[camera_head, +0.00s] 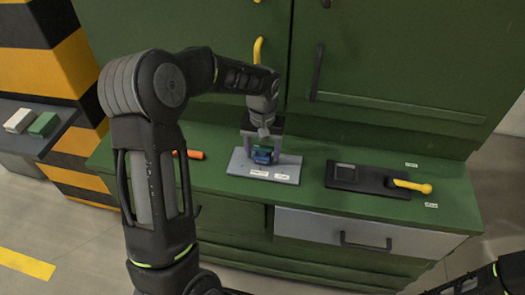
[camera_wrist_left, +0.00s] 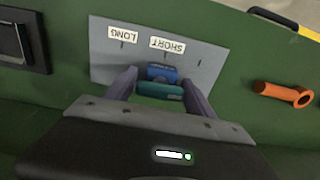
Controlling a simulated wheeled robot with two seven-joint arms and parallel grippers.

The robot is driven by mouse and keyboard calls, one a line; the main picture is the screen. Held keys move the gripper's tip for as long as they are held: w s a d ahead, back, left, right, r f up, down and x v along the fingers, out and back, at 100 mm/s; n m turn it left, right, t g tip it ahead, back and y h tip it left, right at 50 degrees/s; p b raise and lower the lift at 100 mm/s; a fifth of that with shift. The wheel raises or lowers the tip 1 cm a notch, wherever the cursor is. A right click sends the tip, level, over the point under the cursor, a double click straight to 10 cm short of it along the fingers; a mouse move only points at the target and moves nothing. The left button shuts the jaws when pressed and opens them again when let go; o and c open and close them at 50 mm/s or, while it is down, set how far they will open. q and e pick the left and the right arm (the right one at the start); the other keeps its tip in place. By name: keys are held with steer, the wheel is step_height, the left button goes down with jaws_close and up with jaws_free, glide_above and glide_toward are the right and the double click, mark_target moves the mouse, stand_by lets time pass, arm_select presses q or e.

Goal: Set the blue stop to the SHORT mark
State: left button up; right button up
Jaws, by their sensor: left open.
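The blue stop (camera_wrist_left: 162,72) sits on a grey plate (camera_wrist_left: 100,65) on the green worktop, with a teal block (camera_wrist_left: 160,90) against its near side in the left wrist view. The SHORT label (camera_wrist_left: 167,45) and the LONG label (camera_wrist_left: 122,34) are on the plate, each with a small tick. The stop appears roughly in line with the SHORT tick. My left gripper (camera_wrist_left: 160,92) is open, its fingers on either side of the teal block and the stop's near edge; contact is unclear. In the head view the blue stop (camera_head: 262,157) shows below my left gripper (camera_head: 262,140). My right gripper is out of view.
An orange handle (camera_wrist_left: 280,93) lies beside the plate. A black fixture (camera_head: 372,181) with a yellow handle (camera_head: 412,186) is right of the plate. Green cabinet doors (camera_head: 400,60) rise behind. Worktop is clear between plate and fixture.

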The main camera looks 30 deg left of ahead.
arm_select(q)
step_height(320, 180, up, 8)
steer(key=shift+f+b, duration=0.1)
steer(key=shift+b, duration=0.45)
stand_by(0.3)
